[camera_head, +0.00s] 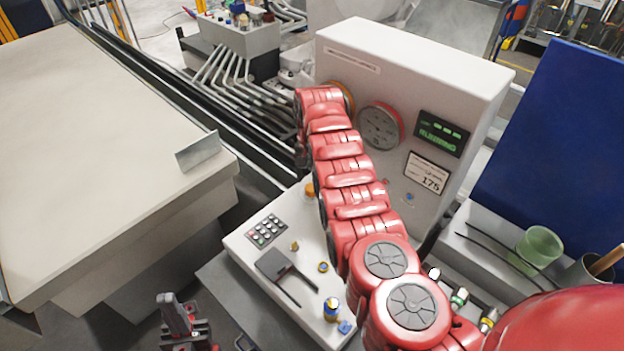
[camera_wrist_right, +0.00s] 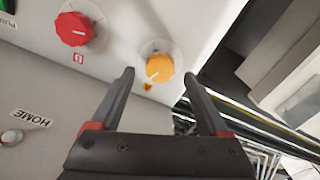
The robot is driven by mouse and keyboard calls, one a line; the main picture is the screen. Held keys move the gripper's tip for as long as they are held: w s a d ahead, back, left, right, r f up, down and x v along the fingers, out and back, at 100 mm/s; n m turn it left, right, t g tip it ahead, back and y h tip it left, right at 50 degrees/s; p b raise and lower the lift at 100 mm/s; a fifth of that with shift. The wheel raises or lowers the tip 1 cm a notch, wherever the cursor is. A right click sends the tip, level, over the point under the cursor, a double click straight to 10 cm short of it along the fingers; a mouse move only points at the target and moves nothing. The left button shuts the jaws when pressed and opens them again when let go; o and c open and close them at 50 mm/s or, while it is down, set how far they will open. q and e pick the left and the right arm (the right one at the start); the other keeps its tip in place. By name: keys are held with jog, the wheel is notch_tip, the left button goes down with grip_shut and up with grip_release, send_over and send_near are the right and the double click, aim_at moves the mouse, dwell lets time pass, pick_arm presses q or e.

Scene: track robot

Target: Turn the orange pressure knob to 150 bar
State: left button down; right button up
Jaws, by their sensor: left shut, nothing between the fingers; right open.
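The orange knob (camera_wrist_right: 159,68) is on a white panel in the right wrist view, with a pale dial ring around it and a small orange mark below. My right gripper (camera_wrist_right: 160,78) is open, its fingertips on either side of the knob's lower part in the picture; contact cannot be told. A pale pointer line shows on the knob, but its setting is unreadable. In the head view my right arm hides the right gripper. A red-rimmed gauge (camera_head: 381,126) is on the upright white panel; its reading is too small. My left gripper (camera_head: 178,318) is shut and empty at the bottom left.
A red knob (camera_wrist_right: 75,29) sits left of the orange one. A green display (camera_head: 440,133) and a card reading 175 (camera_head: 427,174) are right of the gauge. A keypad (camera_head: 267,230) is on the console.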

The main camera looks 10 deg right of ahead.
jog(key=shift+f, duration=1.2)
